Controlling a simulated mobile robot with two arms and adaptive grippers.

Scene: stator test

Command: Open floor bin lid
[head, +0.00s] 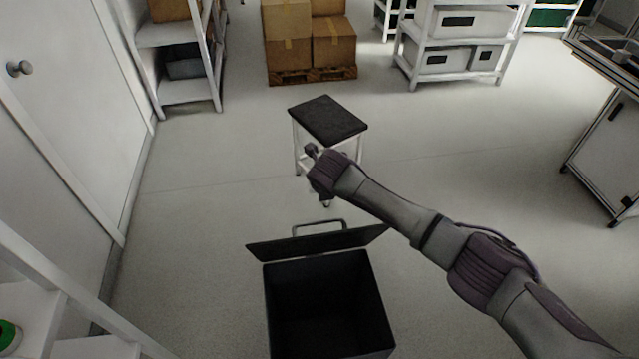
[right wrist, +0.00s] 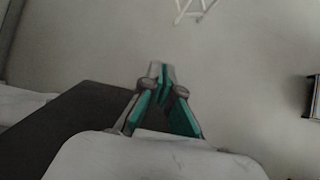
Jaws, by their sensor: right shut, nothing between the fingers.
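The floor bin (head: 330,300) is a dark square box at the bottom middle of the head view. Its lid (head: 315,243) stands raised along the bin's far edge, with a bar handle (head: 320,226) at its top, and the dark inside of the bin shows. My right gripper (head: 311,150) is beyond the lid and above it in the picture, apart from the handle, in front of the stool. In the right wrist view my right gripper (right wrist: 160,72) has its fingertips together with nothing between them. My left gripper is not in view.
A stool with a black top (head: 328,119) stands behind my right gripper. A white door (head: 70,90) and shelf (head: 180,90) are on the left. Cartons (head: 335,50) on a pallet and a white rack (head: 460,60) stand at the back. Floor is clear around the bin's right.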

